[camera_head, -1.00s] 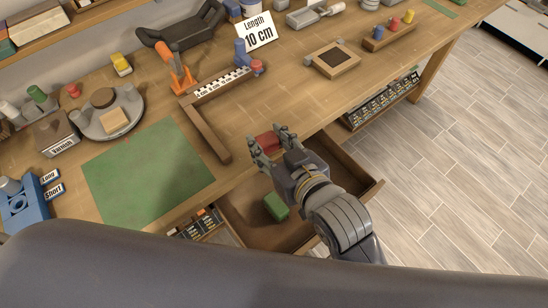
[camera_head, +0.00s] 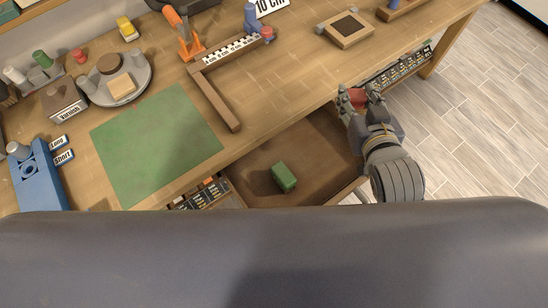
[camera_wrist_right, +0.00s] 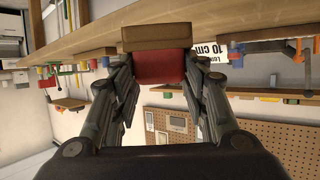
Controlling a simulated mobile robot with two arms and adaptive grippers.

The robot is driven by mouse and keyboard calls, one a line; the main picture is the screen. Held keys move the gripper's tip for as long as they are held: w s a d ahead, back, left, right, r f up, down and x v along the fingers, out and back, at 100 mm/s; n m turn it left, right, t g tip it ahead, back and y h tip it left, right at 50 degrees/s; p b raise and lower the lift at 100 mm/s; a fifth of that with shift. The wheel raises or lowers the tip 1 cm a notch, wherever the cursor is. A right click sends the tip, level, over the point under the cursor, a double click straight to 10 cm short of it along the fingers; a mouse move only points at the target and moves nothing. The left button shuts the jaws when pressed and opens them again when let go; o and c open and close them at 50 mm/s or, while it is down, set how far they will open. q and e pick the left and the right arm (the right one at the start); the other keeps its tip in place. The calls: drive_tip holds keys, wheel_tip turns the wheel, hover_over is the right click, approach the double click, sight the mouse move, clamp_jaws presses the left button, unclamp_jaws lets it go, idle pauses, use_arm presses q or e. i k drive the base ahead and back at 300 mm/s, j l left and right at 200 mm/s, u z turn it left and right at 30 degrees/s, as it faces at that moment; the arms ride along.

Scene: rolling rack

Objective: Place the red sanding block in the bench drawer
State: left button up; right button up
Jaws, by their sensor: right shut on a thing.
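The red sanding block (camera_head: 357,96) is held between the fingers of my right gripper (camera_head: 358,97), at the right end of the open bench drawer (camera_head: 318,150). In the right wrist view the block (camera_wrist_right: 160,68) shows as a red part with a brown part above it, between both fingers of the right gripper (camera_wrist_right: 160,75). The height of the block over the drawer is hard to tell. A green block (camera_head: 284,177) lies inside the drawer. My left gripper is not in view.
The wooden bench (camera_head: 270,85) holds a green mat (camera_head: 155,143), a brown L-shaped square (camera_head: 218,100) and a framed wooden piece (camera_head: 349,29). A rack of small labelled items (camera_head: 400,68) hangs below the bench edge. Much of the drawer floor is clear.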

sight(310, 150)
drive_tip(key=l+u, duration=0.1)
drive_tip(key=u, duration=0.3)
drive_tip(key=l+u, duration=0.1)
drive_tip(key=u, duration=0.3)
drive_tip(key=l+u, duration=0.1)
drive_tip(key=u, duration=0.3)
drive_tip(key=l+u, duration=0.1)
drive_tip(key=u, duration=0.3)
drive_tip(key=k+l+u, duration=0.1)
drive_tip(key=l+u, duration=0.2)
drive_tip(key=k+l+u, duration=0.15)
drive_tip(key=l+u, duration=0.2)
drive_tip(key=l, duration=0.15)
drive_tip(key=k+l+u, duration=0.15)
drive_tip(key=l+u, duration=0.15)
drive_tip(key=k+l+u, duration=0.2)
drive_tip(key=l+u, duration=0.15)
drive_tip(key=k+l, duration=0.9)
drive_tip(key=l+u, duration=0.05)
drive_tip(key=l, duration=0.05)
